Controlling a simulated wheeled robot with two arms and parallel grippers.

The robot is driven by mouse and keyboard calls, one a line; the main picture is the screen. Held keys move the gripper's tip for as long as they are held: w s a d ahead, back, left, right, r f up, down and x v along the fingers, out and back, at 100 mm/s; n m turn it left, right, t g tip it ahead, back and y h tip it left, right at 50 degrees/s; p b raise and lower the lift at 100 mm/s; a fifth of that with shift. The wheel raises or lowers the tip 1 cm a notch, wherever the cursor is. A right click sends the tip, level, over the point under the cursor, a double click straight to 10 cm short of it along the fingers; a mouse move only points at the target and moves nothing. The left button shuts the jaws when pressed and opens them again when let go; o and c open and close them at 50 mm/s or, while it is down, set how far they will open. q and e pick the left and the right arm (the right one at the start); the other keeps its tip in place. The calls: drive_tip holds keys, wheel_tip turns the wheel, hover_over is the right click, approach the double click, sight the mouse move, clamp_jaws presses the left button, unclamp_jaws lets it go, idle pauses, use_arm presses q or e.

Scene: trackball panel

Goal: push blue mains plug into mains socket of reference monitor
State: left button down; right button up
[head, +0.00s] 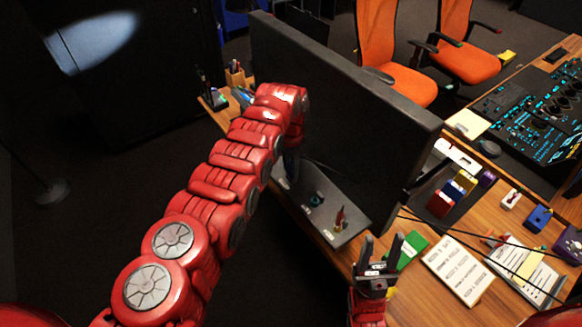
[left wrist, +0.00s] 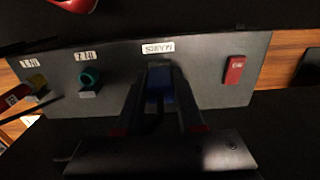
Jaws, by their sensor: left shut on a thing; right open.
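The reference monitor (head: 345,115) stands on the desk with its back toward me. Its grey connector panel (head: 290,190) shows below; in the left wrist view the panel (left wrist: 212,75) carries an upside-down mains label (left wrist: 157,48). My left gripper (left wrist: 162,98) is shut on the blue mains plug (left wrist: 160,85), directly below that label in the picture. The plug and fingers hide the mains socket, and I cannot tell how far in the plug sits. In the head view the left gripper is mostly hidden behind its arm. My right gripper (head: 381,254) is open and empty beside the panel.
Thin black cables (head: 470,243) cross the desk at right, over cards. Small coloured boxes (head: 453,190) stand beside the monitor. Orange chairs (head: 466,45) are behind.

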use_arm(q)
drive_tip(key=shift+c, duration=2.2)
unclamp_jaws()
drive_tip(key=shift+w+r, duration=0.1)
drive_tip(key=shift+r, duration=0.4)
wheel_tip(320, 180, up, 11)
drive_tip(key=b, duration=0.3)
drive_tip(key=shift+d, duration=0.1)
wheel_tip(320, 180, up, 6)
drive_tip(key=shift+f+p, duration=0.25)
drive_tip(key=shift+p, duration=1)
drive_tip(key=shift+f, duration=0.1)
